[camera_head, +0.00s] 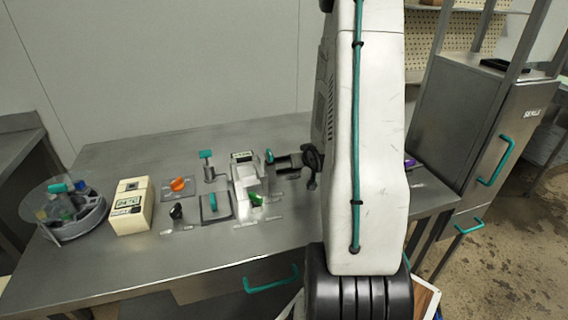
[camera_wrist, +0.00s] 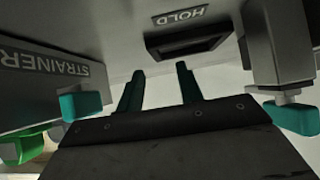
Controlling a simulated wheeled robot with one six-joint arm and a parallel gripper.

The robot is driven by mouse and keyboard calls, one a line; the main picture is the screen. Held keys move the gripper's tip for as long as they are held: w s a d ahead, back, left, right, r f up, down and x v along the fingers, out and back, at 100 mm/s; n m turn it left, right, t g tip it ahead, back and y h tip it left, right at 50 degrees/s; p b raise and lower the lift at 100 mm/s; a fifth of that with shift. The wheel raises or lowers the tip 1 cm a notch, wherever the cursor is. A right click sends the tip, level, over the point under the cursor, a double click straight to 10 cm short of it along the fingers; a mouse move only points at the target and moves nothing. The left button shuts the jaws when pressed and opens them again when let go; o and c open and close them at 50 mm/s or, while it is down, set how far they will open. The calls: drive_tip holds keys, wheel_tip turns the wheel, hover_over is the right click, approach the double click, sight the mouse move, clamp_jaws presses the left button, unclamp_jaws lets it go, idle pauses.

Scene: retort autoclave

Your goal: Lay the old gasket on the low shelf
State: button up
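In the wrist view my gripper (camera_wrist: 160,70) has its two dark teal fingers apart, with nothing seen between them. In the head view its dark end (camera_head: 272,157) appears to point left beside a pale upright device (camera_head: 246,177) on the steel bench. No gasket can be made out in either view; my arm hides part of the bench. I cannot pick out the low shelf. In the wrist view, a dark recessed frame labelled HOLD (camera_wrist: 188,40) is just beyond the fingers, and a grey body labelled STRAINER (camera_wrist: 45,75) is at left.
The steel bench (camera_head: 130,275) holds a round clear-topped tray (camera_head: 75,222), a cream box (camera_head: 130,207), an orange knob (camera_head: 179,184) and a teal-handled plate (camera_head: 214,208). A steel cabinet (camera_head: 465,125) with teal handles stands at right. Clear bench lies along the front left.

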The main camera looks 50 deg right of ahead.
drive_tip(key=x, duration=0.5)
drive_tip(key=shift+s+d+f, duration=0.1)
drive_tip(key=shift+d, duration=0.25)
drive_tip(key=shift+c, duration=0.3)
clamp_jaws()
